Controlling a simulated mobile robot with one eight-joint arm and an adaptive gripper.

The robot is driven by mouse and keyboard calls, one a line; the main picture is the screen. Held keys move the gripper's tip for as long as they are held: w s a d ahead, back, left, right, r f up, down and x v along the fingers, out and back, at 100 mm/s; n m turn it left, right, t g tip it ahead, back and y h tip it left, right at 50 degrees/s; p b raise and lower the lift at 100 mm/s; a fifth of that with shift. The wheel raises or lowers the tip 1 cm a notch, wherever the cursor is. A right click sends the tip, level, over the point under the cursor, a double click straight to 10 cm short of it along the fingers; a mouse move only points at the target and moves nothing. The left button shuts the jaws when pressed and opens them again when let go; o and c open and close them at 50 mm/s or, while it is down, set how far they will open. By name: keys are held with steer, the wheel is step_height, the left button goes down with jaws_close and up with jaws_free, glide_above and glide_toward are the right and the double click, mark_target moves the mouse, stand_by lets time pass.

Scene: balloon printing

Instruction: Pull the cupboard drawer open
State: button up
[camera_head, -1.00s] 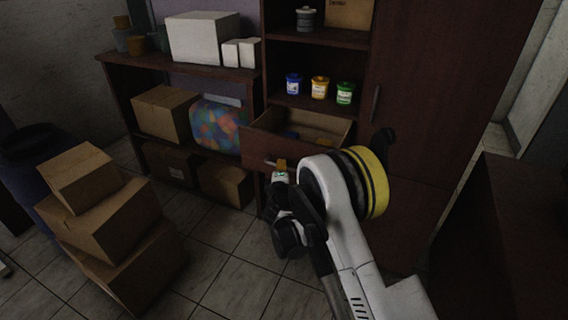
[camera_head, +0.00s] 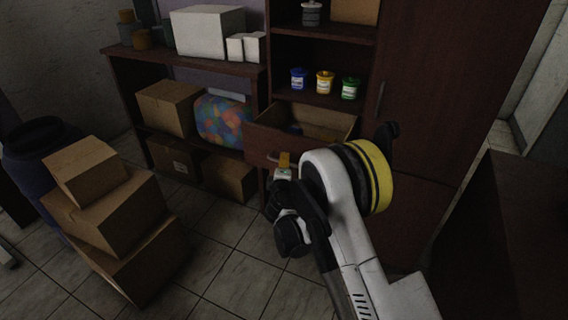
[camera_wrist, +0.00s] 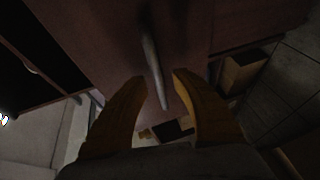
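The cupboard drawer (camera_head: 268,144) is pulled out from the dark reddish-brown cupboard (camera_head: 425,100), and its inside shows from above. Its handle (camera_head: 273,156) is on the front panel, partly hidden by my gripper (camera_head: 284,161). In the wrist view, the two yellow fingers of my gripper (camera_wrist: 160,77) are apart. The slim grey handle (camera_wrist: 152,60) runs between them, with a visible gap on each side. The drawer front (camera_wrist: 105,45) fills the upper middle of that view. Some items lie in the drawer, too dark to name.
Stacked cardboard boxes (camera_head: 110,215) stand at the left beside a dark blue barrel (camera_head: 35,165). A low shelf (camera_head: 120,95) with boxes and a bag of balloons (camera_head: 222,120) adjoins the cupboard. Small paint pots (camera_head: 324,82) stand above the drawer. Tiled floor (camera_head: 215,235) is clear in front.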

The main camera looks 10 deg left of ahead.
steer(key=s+r, duration=0.1)
steer(key=s, duration=0.6)
steer(key=shift+d+r, duration=0.15)
steer(key=s+d+r+m+g+h, duration=0.2)
steer(key=s+d+r+m, duration=0.25)
steer(key=d+r, duration=0.45)
steer(key=s+d+r+m+g+h, duration=0.1)
steer(key=s+d+r+m+g, duration=0.1)
steer(key=s+d+r+m, duration=0.65)
steer(key=s+d+f+m+g+y, duration=0.1)
steer(key=s+d, duration=0.3)
steer(key=s, duration=0.8)
steer(key=s+d+f+m+g+y, duration=0.1)
steer(key=s+d+m+g, duration=0.2)
steer(key=s, duration=0.8)
steer(key=shift+s+d+m+g, duration=0.4)
steer(key=shift+d+g, duration=0.1)
steer(key=shift+d, duration=0.6)
